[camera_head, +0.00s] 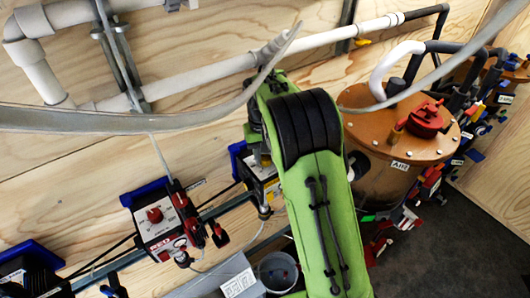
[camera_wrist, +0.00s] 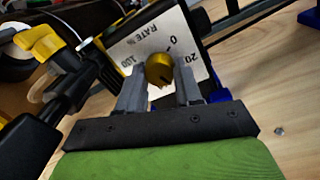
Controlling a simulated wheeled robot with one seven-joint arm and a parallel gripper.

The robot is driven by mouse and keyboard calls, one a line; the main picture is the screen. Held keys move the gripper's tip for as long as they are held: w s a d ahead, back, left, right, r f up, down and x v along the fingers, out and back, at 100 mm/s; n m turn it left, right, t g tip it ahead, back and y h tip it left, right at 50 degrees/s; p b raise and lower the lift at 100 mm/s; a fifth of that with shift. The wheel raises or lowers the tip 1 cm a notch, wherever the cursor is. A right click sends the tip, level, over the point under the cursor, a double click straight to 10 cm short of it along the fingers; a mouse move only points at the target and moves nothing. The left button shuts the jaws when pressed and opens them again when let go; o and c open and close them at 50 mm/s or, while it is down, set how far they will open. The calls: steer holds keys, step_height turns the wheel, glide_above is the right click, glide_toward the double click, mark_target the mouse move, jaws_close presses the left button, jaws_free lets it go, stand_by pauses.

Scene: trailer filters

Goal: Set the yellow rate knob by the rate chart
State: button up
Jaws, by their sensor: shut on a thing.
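The yellow rate knob (camera_wrist: 159,69) sits on a white dial plate (camera_wrist: 185,40) marked "RATE %", with 0, 20 and 100 readable. My gripper (camera_wrist: 160,84) is shut on the knob, one grey finger on each side. A dark mark shows on the knob, but I cannot tell which number it points at. In the head view my green arm hides the knob and gripper; part of the yellow-fronted pump box (camera_head: 264,184) shows left of the arm. A white card with dark print (camera_head: 238,284) lies at the bottom; I cannot tell whether it is the rate chart.
A red-knobbed pump box (camera_head: 155,222) stands left along the rail. An orange tank (camera_head: 385,177) with a red cap is right of my arm. Yellow and black fittings (camera_wrist: 50,55) crowd the wrist view's left. Bare plywood shows at right in the wrist view.

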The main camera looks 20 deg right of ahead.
steer(key=m+p, duration=0.1)
steer(key=m, duration=0.8)
steer(key=shift+m, duration=0.3)
steer(key=m, duration=0.4)
steer(key=shift+m, duration=0.3)
steer(key=m+b, duration=0.1)
steer(key=m, duration=0.3)
steer(key=shift+y+b, duration=0.3)
steer(key=shift+d+m, duration=0.1)
steer(key=shift+m, duration=0.2)
steer(key=o, duration=1)
steer(key=shift+g, duration=0.3)
steer(key=shift+o, duration=0.2)
